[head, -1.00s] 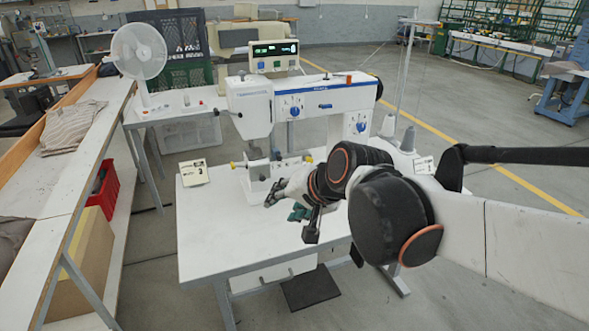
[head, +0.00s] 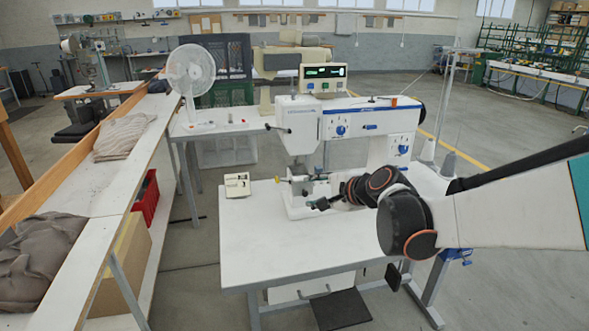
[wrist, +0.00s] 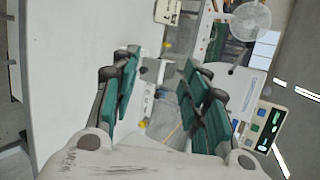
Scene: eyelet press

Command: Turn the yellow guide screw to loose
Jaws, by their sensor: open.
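The small yellow guide screw (head: 279,180) sticks out at the left end of the white fixture low on the sewing machine's front. In the wrist view a small yellow spot (wrist: 167,45) shows beyond the fingertips, likely the same screw; its turn setting is too small to read. My gripper (head: 316,204) is beside the machine bed, a little right of and nearer than the screw, and apart from it. In the wrist view my gripper (wrist: 160,62) has its green-padded fingers spread wide with nothing between them.
The white sewing machine (head: 345,125) stands on a white table (head: 270,250) whose front left is clear. A small card (head: 237,184) stands left of the screw. A bench (head: 110,200) runs along the left; a fan (head: 190,70) and control box (head: 322,77) stand behind.

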